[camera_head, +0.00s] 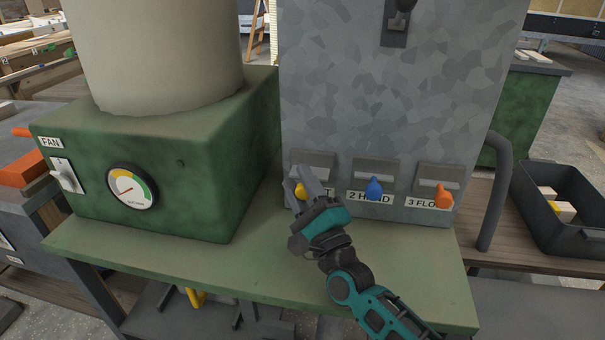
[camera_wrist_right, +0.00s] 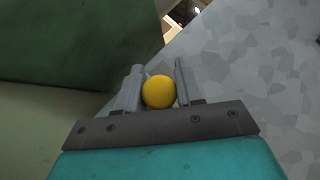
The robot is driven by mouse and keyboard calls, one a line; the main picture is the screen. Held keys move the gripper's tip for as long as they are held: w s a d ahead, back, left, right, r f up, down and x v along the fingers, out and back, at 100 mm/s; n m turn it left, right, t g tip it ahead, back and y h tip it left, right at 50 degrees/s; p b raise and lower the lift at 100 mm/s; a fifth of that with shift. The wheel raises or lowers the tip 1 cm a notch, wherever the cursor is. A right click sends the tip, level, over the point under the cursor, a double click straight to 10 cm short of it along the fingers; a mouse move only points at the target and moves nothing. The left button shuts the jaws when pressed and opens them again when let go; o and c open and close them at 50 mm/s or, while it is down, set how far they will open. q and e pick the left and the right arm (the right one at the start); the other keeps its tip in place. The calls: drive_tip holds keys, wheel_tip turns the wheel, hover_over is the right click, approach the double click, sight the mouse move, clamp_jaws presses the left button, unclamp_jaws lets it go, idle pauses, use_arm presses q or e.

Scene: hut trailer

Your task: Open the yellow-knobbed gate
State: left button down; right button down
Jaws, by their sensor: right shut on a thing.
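The yellow knob (camera_head: 301,191) is at the leftmost of three gates along the bottom of a grey mottled metal box (camera_head: 395,90). My right gripper (camera_head: 305,187) reaches up to it from below right and is shut on it. In the right wrist view the yellow knob (camera_wrist_right: 159,91) shows as a round ball between the two fingers (camera_wrist_right: 158,88). The gripper hides part of the first label and gate plate (camera_head: 312,163). My left gripper is not in view.
A blue knob (camera_head: 374,188) labelled "2 HAND" and an orange knob (camera_head: 443,196) labelled "3 FLO…" sit to the right. A green fan housing (camera_head: 200,170) with a gauge stands at left. A grey pipe (camera_head: 495,190) and dark bin (camera_head: 565,225) are at right.

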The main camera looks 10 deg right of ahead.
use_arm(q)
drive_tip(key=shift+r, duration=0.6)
use_arm(e)
drive_tip(key=s, duration=0.1)
drive_tip(key=s+a, duration=0.1)
drive_tip(key=s, duration=0.1)
drive_tip(key=shift+a+r, duration=0.15)
drive_tip(key=shift+a, duration=0.05)
drive_tip(key=c, duration=0.8)
unclamp_jaws()
drive_tip(key=shift+s, duration=0.1)
drive_tip(key=v, duration=1.2)
drive_tip(key=shift+s+d, duration=0.1)
drive_tip(key=shift+s, duration=0.25)
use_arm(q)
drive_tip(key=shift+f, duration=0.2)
